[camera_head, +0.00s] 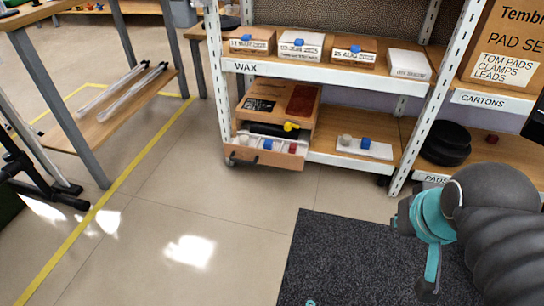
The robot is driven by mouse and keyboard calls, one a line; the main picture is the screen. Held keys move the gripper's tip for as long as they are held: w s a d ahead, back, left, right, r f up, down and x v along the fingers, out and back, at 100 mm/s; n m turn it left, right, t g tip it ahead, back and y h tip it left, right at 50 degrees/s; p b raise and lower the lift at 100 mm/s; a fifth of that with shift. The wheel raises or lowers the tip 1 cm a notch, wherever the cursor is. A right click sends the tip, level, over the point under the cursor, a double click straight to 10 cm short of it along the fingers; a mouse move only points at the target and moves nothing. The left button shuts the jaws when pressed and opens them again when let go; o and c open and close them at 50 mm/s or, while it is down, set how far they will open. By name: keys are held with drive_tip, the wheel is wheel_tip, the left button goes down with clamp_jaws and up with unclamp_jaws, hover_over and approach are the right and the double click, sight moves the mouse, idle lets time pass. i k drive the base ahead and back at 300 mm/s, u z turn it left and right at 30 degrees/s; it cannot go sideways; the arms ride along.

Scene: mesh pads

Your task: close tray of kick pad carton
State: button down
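A brown carton (304,121) stands on the lower shelf at the left; I take it for the kick pad carton, though its label is too small to read. Its tray (280,157) sticks out at the front, below the upper part, so it stands open. In the tray are a black item with a yellow knob (291,127) and small white, blue and red pieces. My gripper (411,257) is at the lower right, far from the tray and nearer to me. Its teal and dark fingers look apart, with nothing visible between them. My arm hides part of the right side.
A small white board (364,149) with blocks lies right of the carton. Small boxes (300,45) fill the shelf above. Black round pads (446,144) and a big carton (507,50) are at right. A dark mat (335,265) covers the floor; floor before the tray is clear.

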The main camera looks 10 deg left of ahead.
sight(257, 131)
drive_tip(key=u, duration=1.7)
drive_tip(key=k, duration=0.6)
drive_tip(key=z, duration=1.2)
drive_tip(key=i, duration=0.5)
